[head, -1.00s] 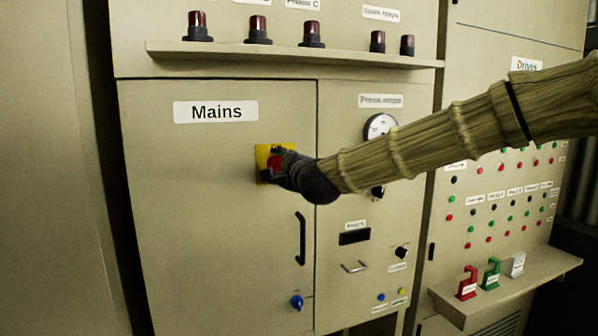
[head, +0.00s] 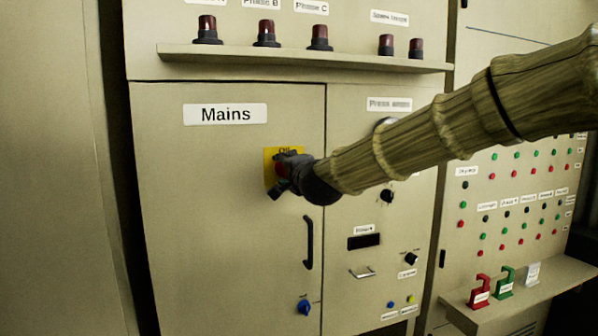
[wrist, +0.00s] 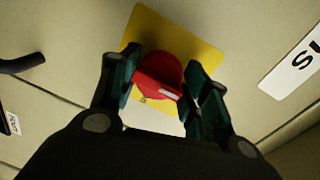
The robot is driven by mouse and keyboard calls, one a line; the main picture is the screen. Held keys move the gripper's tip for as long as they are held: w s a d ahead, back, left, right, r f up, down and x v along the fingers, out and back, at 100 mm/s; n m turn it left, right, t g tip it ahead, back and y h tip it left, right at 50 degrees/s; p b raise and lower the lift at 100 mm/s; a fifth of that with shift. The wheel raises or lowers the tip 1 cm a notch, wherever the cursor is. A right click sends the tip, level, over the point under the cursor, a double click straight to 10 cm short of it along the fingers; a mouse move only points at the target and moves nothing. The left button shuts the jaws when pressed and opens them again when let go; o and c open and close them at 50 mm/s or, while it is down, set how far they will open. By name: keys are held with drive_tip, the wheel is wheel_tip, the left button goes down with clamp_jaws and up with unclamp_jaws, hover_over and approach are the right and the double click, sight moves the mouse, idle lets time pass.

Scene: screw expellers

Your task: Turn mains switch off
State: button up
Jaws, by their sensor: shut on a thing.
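The mains switch (wrist: 158,76) is a red rotary knob on a yellow plate (wrist: 200,50), on the cabinet door under the "Mains" label (head: 225,114). In the wrist view its handle, with a pale mark, lies between the two fingers of my gripper (wrist: 160,92). The gripper is shut on the handle. In the head view my gripper (head: 283,178) covers most of the knob, and only the upper left of the yellow plate shows clearly. My sleeved arm reaches in from the right.
A black door handle (head: 308,242) and a blue knob (head: 304,306) are below the switch. A ledge with several red lamps (head: 319,38) runs above. At the right, a shelf holds red (head: 480,290), green (head: 504,282) and white (head: 532,274) padlock-like pieces.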

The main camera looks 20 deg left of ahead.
drive_tip(key=shift+r, duration=0.1)
idle(0.3)
drive_tip(key=o, duration=1.5)
drive_tip(key=shift+c, duration=0.2)
drive_tip(key=shift+d, duration=0.1)
drive_tip(key=f+v, duration=0.1)
drive_tip(key=v, duration=1)
drive_tip(key=shift+s+d+r, duration=0.2)
drive_tip(key=shift+s+r, duration=0.2)
drive_tip(key=shift+r, duration=0.05)
